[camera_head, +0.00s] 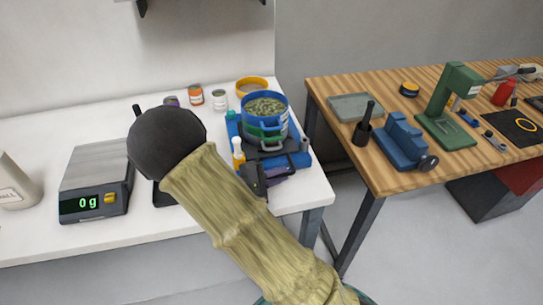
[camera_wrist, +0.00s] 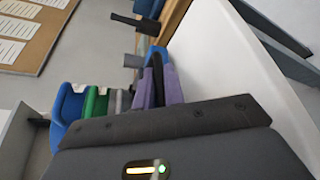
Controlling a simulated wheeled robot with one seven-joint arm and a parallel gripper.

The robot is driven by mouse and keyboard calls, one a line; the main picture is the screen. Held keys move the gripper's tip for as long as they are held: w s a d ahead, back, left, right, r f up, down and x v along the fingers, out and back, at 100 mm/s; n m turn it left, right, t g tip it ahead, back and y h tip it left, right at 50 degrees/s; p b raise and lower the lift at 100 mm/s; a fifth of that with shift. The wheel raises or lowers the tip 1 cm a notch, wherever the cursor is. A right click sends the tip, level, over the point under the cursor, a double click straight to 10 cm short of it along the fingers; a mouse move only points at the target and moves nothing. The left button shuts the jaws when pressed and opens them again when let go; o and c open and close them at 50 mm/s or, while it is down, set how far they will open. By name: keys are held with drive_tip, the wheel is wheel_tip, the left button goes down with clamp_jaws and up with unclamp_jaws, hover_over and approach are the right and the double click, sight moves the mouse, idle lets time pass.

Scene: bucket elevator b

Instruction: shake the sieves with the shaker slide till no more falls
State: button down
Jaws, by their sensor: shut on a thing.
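The sieve stack (camera_head: 265,108) stands on the blue and dark shaker (camera_head: 292,163) at the right end of the white table. Its top sieve is blue and holds greenish-grey grains; a green sieve and a grey one sit below. In the wrist view the blue, green (camera_wrist: 93,104) and grey rims show sideways at the left. My gripper (camera_head: 255,180) is at the shaker's near side, below the sieves. In the wrist view its purple-padded fingers (camera_wrist: 158,88) are shut on a dark part that seems to be the shaker slide's handle. The grip is mostly hidden, as is the material inside the lower sieves.
A scale (camera_head: 95,180) reading 0 g stands left on the white table. Small jars (camera_head: 196,95) and a yellow-rimmed bowl (camera_head: 252,86) stand behind the sieves. A wooden bench (camera_head: 390,175) with tools stands right, across a gap.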

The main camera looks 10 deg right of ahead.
drive_tip(key=shift+s, duration=1.2)
drive_tip(key=shift+w, duration=2.35)
drive_tip(key=shift+s, duration=0.1)
drive_tip(key=shift+s, duration=2.2)
